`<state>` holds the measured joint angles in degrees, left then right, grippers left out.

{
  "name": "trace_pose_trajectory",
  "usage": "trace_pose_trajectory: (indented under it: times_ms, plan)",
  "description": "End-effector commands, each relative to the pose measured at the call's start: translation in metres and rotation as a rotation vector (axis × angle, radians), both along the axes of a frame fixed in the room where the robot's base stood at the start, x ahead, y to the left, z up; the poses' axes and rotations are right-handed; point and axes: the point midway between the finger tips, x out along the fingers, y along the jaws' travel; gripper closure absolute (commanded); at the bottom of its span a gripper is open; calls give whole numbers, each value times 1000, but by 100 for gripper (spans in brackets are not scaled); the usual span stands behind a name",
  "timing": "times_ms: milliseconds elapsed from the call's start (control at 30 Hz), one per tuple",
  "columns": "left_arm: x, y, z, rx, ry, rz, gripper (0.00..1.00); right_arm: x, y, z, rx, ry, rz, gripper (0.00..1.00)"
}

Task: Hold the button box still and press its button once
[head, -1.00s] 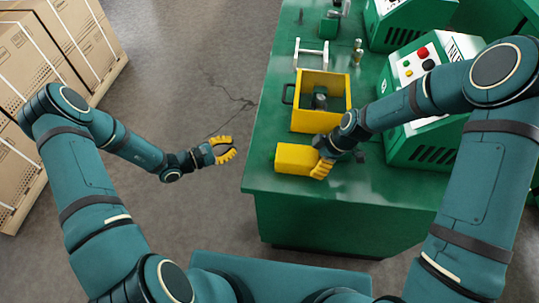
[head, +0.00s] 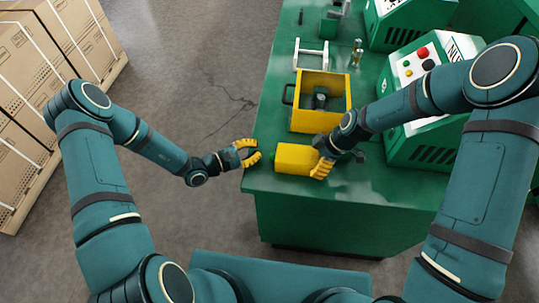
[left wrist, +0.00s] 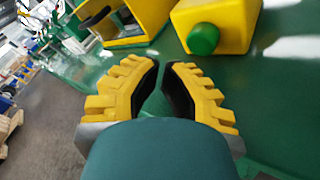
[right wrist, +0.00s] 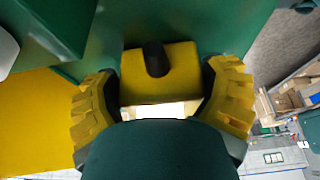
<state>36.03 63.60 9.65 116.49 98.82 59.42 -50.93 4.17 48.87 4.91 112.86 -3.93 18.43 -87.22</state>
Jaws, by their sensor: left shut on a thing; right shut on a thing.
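The button box (head: 295,159) is a yellow block lying near the left front corner of the green table. Its round green button (left wrist: 203,39) faces the left wrist camera, on the end toward my left gripper. My right gripper (head: 321,168) is shut on the other end of the box; the right wrist view shows the box (right wrist: 160,80) between its fingers, with a dark stub on it. My left gripper (head: 256,153) is at the table's left edge, just left of the button and apart from it. Its fingertips are nearly together, with nothing visible between them.
The green table (head: 265,185) carries a yellow open bin (head: 319,128) behind the box, a white frame (head: 311,54) and green machines (head: 425,75) at the right. Floor left of the table is clear. Strapped cartons (head: 60,60) stand at the far left.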

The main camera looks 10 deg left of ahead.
Motion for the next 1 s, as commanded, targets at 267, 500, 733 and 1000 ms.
trace_pose_trajectory:
  times_ms: [267,500,733,1000]
  plan:
    - [0,-11,0,-1,0,-1,100,-3,-1,-3,-2,9,1,65]
    - [0,-10,0,0,0,0,95,-3,-1,-3,-2,9,1,65]
    - [0,-10,0,0,0,0,100,-3,-1,-3,-2,9,1,65]
    - [0,-10,0,0,0,0,100,-3,-1,-3,-2,9,1,65]
